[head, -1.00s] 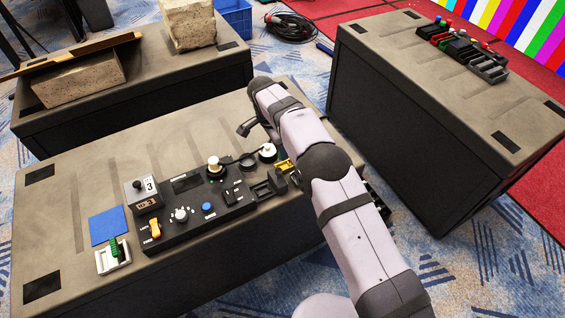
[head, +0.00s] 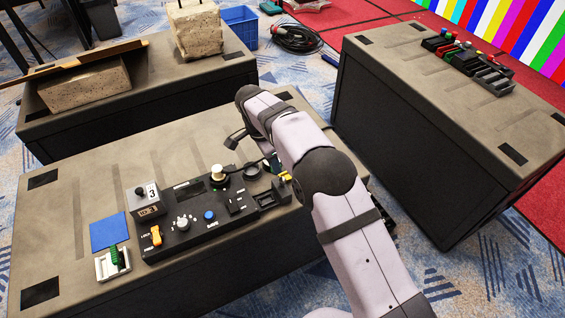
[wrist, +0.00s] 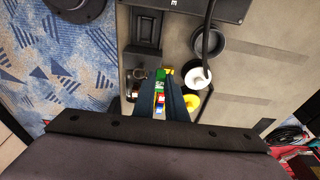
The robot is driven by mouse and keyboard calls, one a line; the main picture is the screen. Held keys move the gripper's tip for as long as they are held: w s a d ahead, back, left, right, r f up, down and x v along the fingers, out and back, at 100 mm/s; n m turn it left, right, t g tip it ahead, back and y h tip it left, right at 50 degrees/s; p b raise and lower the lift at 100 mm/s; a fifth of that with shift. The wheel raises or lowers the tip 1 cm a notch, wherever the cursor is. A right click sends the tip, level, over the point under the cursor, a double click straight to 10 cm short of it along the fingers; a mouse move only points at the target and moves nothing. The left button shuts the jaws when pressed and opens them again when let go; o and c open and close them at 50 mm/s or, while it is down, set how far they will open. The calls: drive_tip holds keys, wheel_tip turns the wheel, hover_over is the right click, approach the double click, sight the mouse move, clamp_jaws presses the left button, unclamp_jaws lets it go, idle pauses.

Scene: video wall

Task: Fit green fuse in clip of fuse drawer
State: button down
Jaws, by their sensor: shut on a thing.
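My gripper (wrist: 160,88) shows in the wrist view as two dark blue fingers, shut on a small green piece, which looks like the green fuse (wrist: 159,86). I cannot make out the clip.
A yellow piece (head: 285,177) stands close to the held piece. A white round knob (wrist: 198,78) and a dark round cup (wrist: 210,40) are near the fingers. The black control panel (head: 190,240) lies left. A white tray with a green-handled item (head: 104,267) is at the front left.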

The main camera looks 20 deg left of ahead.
drive_tip(key=s+a+r+b, duration=0.1)
drive_tip(key=s, duration=0.5)
drive_tip(key=shift+s+r+b, duration=0.15)
drive_tip(key=shift+r+b, duration=0.05)
drive_tip(key=shift+b, duration=0.2)
drive_tip(key=shift+f, duration=0.15)
wheel_tip(320, 180, down, 6)
drive_tip(key=b, duration=0.5)
drive_tip(key=shift+f, duration=1.1)
idle(3.5)
drive_tip(key=c, duration=1.5)
unclamp_jaws()
drive_tip(key=shift+o, duration=0.2)
